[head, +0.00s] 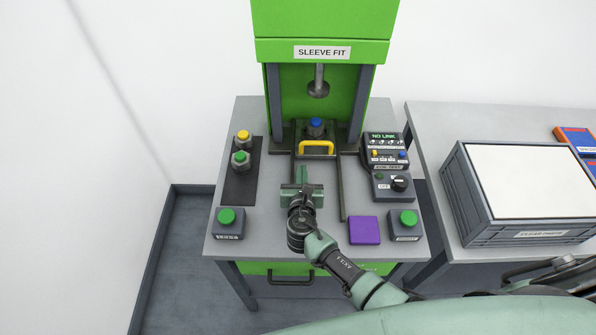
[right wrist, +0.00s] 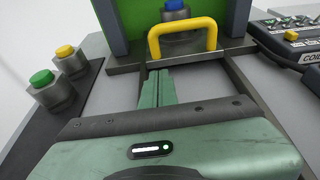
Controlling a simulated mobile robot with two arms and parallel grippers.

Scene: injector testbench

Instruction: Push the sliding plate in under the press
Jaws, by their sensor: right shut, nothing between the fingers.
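The sliding plate (head: 316,157) is dark grey, with a yellow handle (head: 317,147) standing on its front edge. A blue-topped part (head: 316,127) stands behind the handle. The plate lies at the far end of the dark rails, at the foot of the green press (head: 322,24). The press ram (head: 319,87) hangs above and behind the blue-topped part, with a gap between. My right gripper (head: 301,170) is shut and empty, in front of the plate. In the right wrist view, its closed green fingers (right wrist: 157,88) point towards the plate, left of the handle's middle; whether they touch it is unclear.
Green button boxes stand at the front left (head: 227,220) and front right (head: 404,222). A purple pad (head: 363,230) and control boxes (head: 385,150) lie right. A grey crate (head: 520,205) stands on the side table.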

